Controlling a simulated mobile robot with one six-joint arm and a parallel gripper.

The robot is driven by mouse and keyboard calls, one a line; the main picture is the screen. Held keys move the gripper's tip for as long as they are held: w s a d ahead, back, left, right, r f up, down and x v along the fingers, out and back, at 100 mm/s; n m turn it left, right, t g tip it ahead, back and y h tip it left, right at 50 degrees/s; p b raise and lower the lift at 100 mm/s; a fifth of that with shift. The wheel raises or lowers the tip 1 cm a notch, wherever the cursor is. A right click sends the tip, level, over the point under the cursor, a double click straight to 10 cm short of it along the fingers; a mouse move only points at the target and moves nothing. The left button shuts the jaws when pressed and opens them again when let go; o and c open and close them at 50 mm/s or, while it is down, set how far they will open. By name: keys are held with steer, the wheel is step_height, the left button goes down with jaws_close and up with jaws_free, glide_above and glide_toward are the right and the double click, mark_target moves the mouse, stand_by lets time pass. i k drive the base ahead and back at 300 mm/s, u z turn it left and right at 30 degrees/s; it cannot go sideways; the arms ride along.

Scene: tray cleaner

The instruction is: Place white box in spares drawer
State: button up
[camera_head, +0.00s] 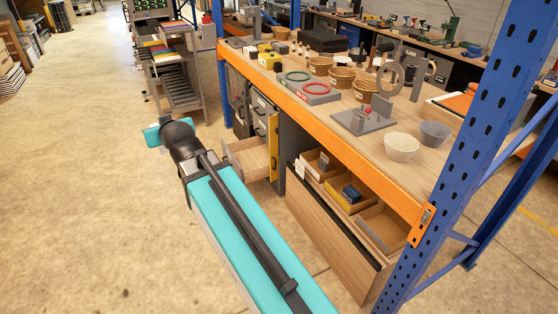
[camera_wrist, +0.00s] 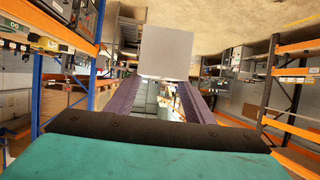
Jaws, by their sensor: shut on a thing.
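In the wrist view a plain pale box, the white box (camera_wrist: 166,52), sits at the tips of my gripper (camera_wrist: 160,84). The two purplish fingers are shut on it. In the head view my teal arm reaches up the left of centre, and neither the gripper nor the box can be made out there. A small wooden drawer (camera_head: 232,147) stands pulled out under the shelf. A larger wooden drawer (camera_head: 333,231) to its right is open too, with compartments holding a dark blue item and other small things. I cannot read which is the spares drawer.
An orange shelf beam (camera_head: 318,122) and a blue rack upright (camera_head: 478,130) bound the drawers. The worktop above holds wicker baskets (camera_head: 320,65), a white bowl (camera_head: 401,148) and a grey stand (camera_head: 363,121). The floor (camera_head: 80,170) at left is clear.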

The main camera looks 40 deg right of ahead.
mark_target(258, 156)
steer(key=z, duration=0.7)
steer(key=i, duration=3.1)
steer(key=u, duration=0.05)
